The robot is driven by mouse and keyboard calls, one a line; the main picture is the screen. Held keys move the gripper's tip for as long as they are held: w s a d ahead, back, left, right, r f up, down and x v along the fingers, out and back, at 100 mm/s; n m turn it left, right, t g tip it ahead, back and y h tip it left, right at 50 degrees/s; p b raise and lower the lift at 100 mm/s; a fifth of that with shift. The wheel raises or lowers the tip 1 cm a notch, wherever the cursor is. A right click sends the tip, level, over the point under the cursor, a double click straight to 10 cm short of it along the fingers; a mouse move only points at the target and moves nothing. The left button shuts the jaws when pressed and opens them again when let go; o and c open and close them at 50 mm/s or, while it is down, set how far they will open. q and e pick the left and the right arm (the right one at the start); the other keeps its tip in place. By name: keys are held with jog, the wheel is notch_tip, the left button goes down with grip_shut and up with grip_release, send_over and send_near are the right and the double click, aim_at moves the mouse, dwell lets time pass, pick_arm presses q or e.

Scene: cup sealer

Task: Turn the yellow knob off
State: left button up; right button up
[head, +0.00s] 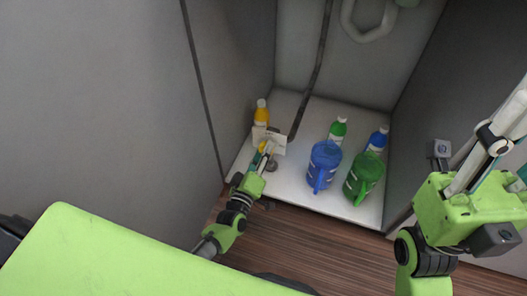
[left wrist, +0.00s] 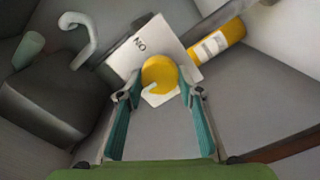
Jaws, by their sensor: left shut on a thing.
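The yellow knob (left wrist: 160,74) is round, in front of a white plate with lettering (left wrist: 140,58); the lettering reads as "NO" in the left wrist view. In the head view only a small part of the knob (head: 263,146) shows behind my fingers. My left gripper (head: 267,151) reaches into the cabinet. Its teal fingers stand on both sides of the knob in the left wrist view (left wrist: 161,92), shut on it. My right gripper (head: 497,140) is up close at the right, partly cut off by the picture edge, away from the knob.
A yellow bottle (head: 261,113) stands behind the plate. Blue (head: 323,165) and green (head: 363,177) jugs stand to the right, with green (head: 338,130) and blue (head: 377,140) bottles behind. A dark pipe (head: 312,85) rises beside the plate. Cabinet walls enclose both sides.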

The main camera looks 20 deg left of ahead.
dwell(0.4)
pick_arm(q)
jog(key=o, duration=1.1)
jog(key=s, duration=1.2)
jog(key=shift+a, duration=0.25)
